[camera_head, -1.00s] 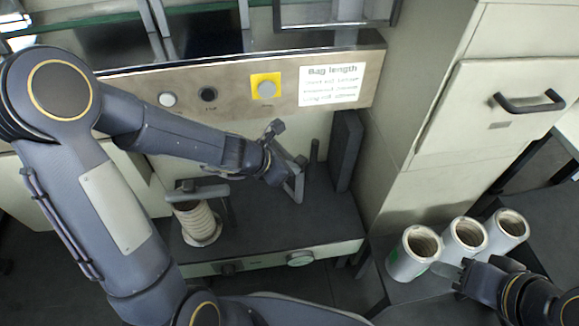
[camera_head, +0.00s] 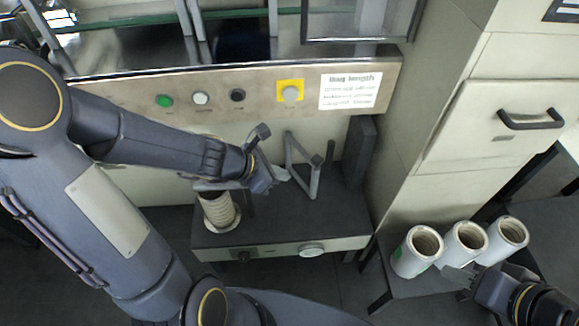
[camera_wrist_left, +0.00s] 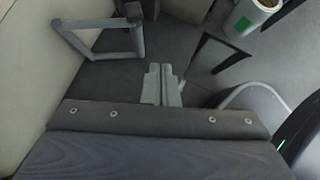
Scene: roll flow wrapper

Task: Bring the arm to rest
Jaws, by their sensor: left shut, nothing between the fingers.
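My left arm comes in from the left in the head view. Its gripper (camera_head: 281,175) is over the dark machine shelf (camera_head: 272,226), to the left of a grey angled bracket (camera_head: 302,165). In the left wrist view the two pale fingers (camera_wrist_left: 162,84) are together with nothing between them, and the bracket (camera_wrist_left: 100,38) stands apart from them at the upper left. My right gripper (camera_head: 458,276) is low at the right, close to the white rolls; its finger gap is not clear.
A ribbed roll (camera_head: 217,210) stands on the shelf below my left wrist, its top partly hidden. Three white rolls (camera_head: 414,252) stand on a low dark surface at the right. The button panel (camera_head: 225,95) runs behind my left forearm. A cabinet (camera_head: 450,130) is at the right.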

